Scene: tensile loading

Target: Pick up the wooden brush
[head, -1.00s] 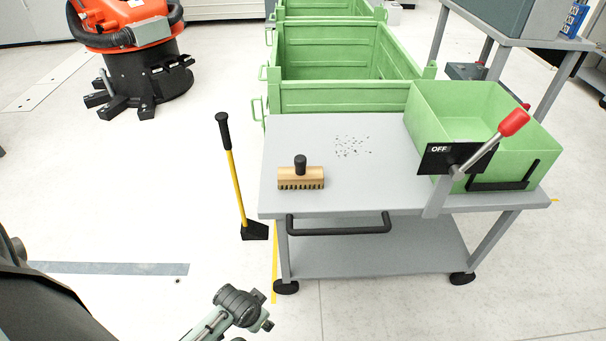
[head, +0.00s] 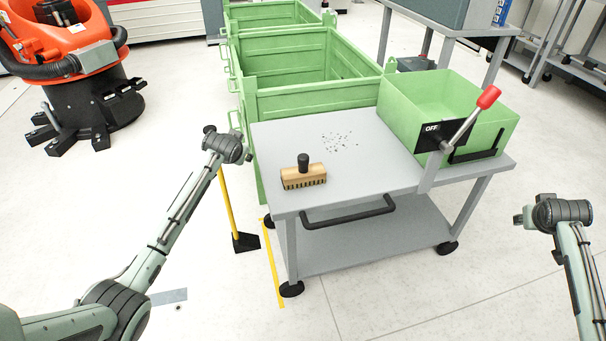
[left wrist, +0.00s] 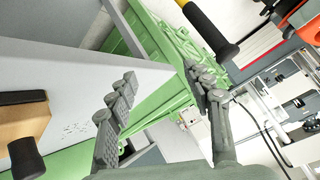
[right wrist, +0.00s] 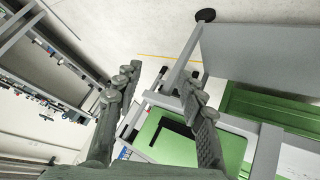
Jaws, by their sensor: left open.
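The wooden brush (head: 303,178) lies near the left front edge of the grey cart top, bristles down, with its black knob up. In the left wrist view the brush (left wrist: 22,118) is at the left edge, partly cut off. My left gripper (left wrist: 160,78) is open and empty, its two fingers apart. In the head view my left arm ends to the left of the cart, apart from the brush; its fingers are hard to make out there. My right gripper (right wrist: 158,78) is open and empty, off to the right of the cart, far from the brush.
A yellow-handled scraper (head: 228,208) stands left of the cart (head: 370,182), close to my left arm's end. A green bin (head: 482,98) and a red-tipped lever (head: 470,116) are at the cart's right. Dark crumbs (head: 340,140) lie behind the brush. Large green crates (head: 310,103) stand behind.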

